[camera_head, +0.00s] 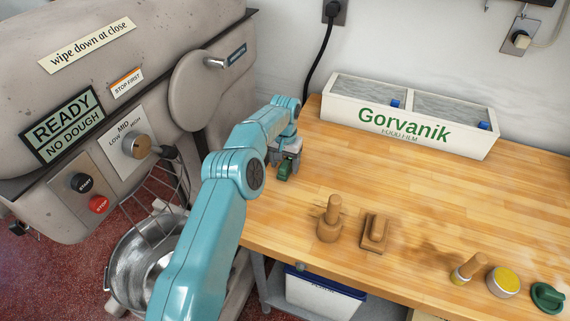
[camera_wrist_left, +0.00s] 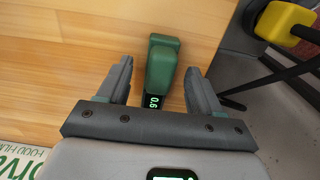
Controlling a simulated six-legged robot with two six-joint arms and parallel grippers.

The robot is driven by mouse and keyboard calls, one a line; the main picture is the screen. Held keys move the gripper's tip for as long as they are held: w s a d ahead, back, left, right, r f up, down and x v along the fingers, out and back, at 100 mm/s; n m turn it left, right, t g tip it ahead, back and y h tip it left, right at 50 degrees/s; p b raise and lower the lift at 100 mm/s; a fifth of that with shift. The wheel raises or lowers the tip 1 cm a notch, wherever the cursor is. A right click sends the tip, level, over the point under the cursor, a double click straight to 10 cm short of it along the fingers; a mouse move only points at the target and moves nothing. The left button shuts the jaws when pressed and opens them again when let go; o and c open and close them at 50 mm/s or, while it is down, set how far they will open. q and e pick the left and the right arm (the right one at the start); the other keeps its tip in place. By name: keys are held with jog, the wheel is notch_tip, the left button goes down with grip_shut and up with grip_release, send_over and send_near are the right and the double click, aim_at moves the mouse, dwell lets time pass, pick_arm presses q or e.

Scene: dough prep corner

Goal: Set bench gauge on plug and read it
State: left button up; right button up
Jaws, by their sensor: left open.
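A small green block with a lit display reading about 0.6, which looks like the bench gauge (camera_wrist_left: 163,62), lies on the wooden bench near its edge. In the head view the gauge (camera_head: 285,171) shows just below my left gripper (camera_head: 284,158). In the left wrist view my left gripper (camera_wrist_left: 162,76) is open, one finger on each side of the gauge, with gaps visible on both sides. I cannot tell for sure which thing is the plug; a short yellow-topped cylinder (camera_head: 503,281) stands at the right of the bench. My right gripper is not in view.
A wooden stamp (camera_head: 330,220), a wooden press (camera_head: 375,234), a yellow-ended wooden tool (camera_head: 468,268) and a green piece (camera_head: 547,297) are along the bench front. A Gorvanik film box (camera_head: 408,128) stands at the back. The grey mixer (camera_head: 120,90) is at left. Mid-bench is clear.

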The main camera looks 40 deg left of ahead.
pick_arm(q)
notch_tip(320, 180, up, 4)
jog(key=shift+r+p, duration=0.15)
jog(key=shift+p, duration=1.1)
jog(key=shift+r, duration=1.2)
jog(key=shift+s, duration=0.1)
